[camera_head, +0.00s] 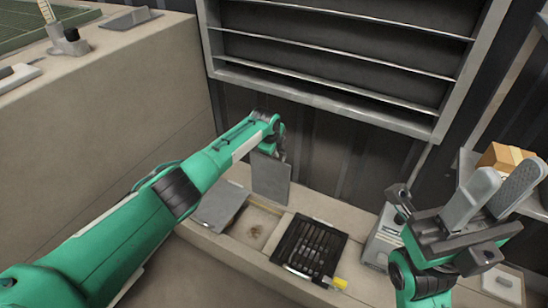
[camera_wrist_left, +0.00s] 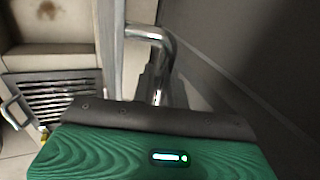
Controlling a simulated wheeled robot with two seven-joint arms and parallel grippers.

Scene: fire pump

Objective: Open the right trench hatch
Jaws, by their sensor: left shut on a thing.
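A grey hatch panel (camera_head: 271,180) stands raised, nearly upright, over the trench bench in the head view. My left gripper (camera_head: 281,152) is at its upper right edge, shut on its handle. In the left wrist view the chrome bent handle (camera_wrist_left: 155,38) runs down to the gripper, whose fingers are partly hidden by the green wrist body. Beside the panel is an open, stained trench compartment (camera_head: 254,226). Another grey panel (camera_head: 220,207) lies to its left. My right gripper (camera_head: 508,172) is raised at the right, its light grey fingers apart and empty.
A dark slatted grate (camera_head: 309,246) with a handle lies right of the open compartment, near a small yellow item (camera_head: 340,283). A shelf rack (camera_head: 335,50) stands behind. A cardboard box (camera_head: 503,158) sits at the right. A tall beige block (camera_head: 110,110) is at the left.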

